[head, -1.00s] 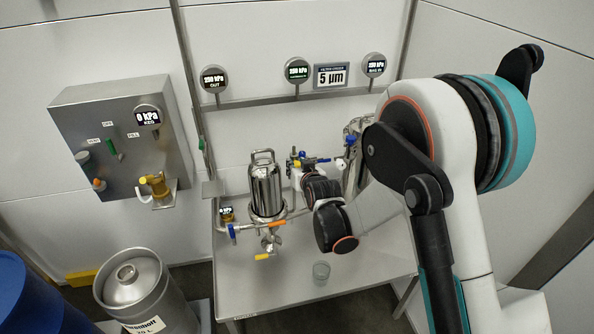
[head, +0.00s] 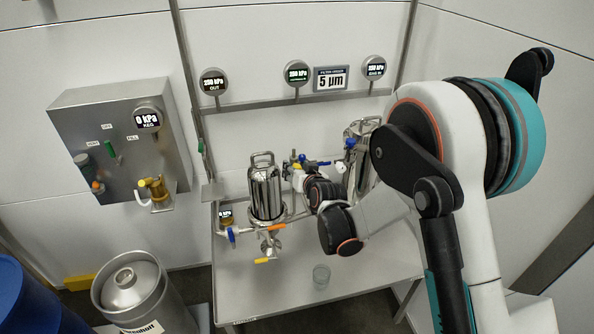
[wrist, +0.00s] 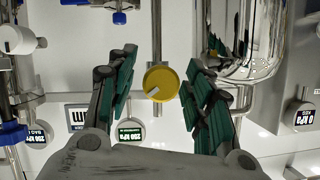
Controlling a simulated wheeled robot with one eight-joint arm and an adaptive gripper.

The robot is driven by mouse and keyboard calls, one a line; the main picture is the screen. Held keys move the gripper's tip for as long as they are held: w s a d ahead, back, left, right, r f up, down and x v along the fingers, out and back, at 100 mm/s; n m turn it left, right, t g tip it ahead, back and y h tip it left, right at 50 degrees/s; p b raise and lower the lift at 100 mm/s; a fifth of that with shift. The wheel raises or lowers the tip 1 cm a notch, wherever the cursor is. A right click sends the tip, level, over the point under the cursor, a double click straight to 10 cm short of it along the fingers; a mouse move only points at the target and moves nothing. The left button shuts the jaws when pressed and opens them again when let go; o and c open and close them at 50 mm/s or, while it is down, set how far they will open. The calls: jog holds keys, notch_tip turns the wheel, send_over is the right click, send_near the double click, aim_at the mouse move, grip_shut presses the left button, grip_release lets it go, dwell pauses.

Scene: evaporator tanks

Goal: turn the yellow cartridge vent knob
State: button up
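The yellow cartridge vent knob (wrist: 161,82) is a round knob with a pale pointer mark, seen face-on in the wrist view. It sits in line with a vertical metal pipe. My gripper (wrist: 162,56) is open, with one green-padded finger on each side of the knob. There is a visible gap between the knob and each finger. I cannot tell how far the knob is in depth from the fingertips. In the head view my wrist (head: 325,192) hangs over the table between two steel housings, and the fingers are not clearly visible.
A polished steel housing (head: 266,192) stands left of my wrist, with a second one (head: 358,140) behind it. Blue and orange valve handles crowd nearby. Gauges line the back wall. The front table area is mostly clear.

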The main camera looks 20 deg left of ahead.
jog(key=v, duration=1.2)
dwell(0.4)
